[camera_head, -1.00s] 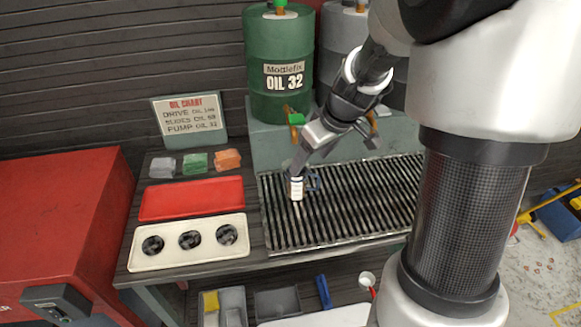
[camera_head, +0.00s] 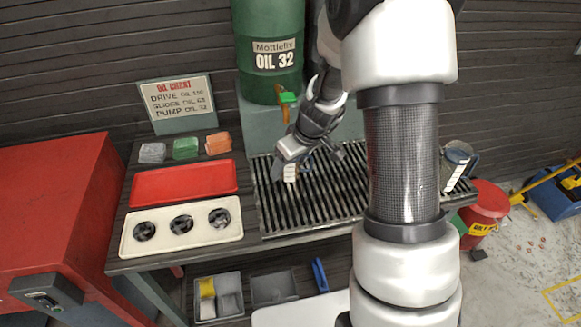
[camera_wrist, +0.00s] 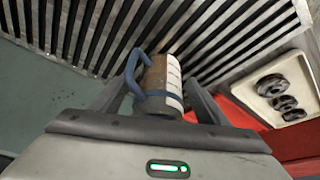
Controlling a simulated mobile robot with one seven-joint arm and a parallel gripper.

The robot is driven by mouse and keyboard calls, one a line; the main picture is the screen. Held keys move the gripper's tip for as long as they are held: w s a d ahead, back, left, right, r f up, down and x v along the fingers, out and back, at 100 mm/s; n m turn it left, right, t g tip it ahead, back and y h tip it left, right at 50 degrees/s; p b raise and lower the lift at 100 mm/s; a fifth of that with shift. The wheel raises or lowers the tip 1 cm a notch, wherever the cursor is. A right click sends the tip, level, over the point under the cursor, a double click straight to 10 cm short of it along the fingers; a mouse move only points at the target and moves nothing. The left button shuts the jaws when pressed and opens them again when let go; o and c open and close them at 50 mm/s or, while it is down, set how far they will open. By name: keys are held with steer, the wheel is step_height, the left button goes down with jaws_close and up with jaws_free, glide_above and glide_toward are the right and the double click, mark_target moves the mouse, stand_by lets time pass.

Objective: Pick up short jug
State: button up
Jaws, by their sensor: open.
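A short jug (camera_head: 290,174) with a pale marked label and a blue handle stands on the slatted drip grate (camera_head: 268,215). My gripper (camera_wrist: 158,104) is open, with one finger on each side of the jug. I cannot tell whether either finger touches it. In the head view my gripper (camera_head: 289,160) is right over the jug and covers its top.
A second jug (camera_head: 457,165) with a blue handle stands at the grate's right end, partly behind my arm. A green oil drum (camera_head: 268,40) stands behind. A red tray (camera_head: 185,182) and a cream tray with dark round parts (camera_head: 150,250) lie left of the grate.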

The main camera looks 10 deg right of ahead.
steer(key=c, duration=1.3)
steer(key=shift+r, duration=0.1)
steer(key=shift+c, duration=0.2)
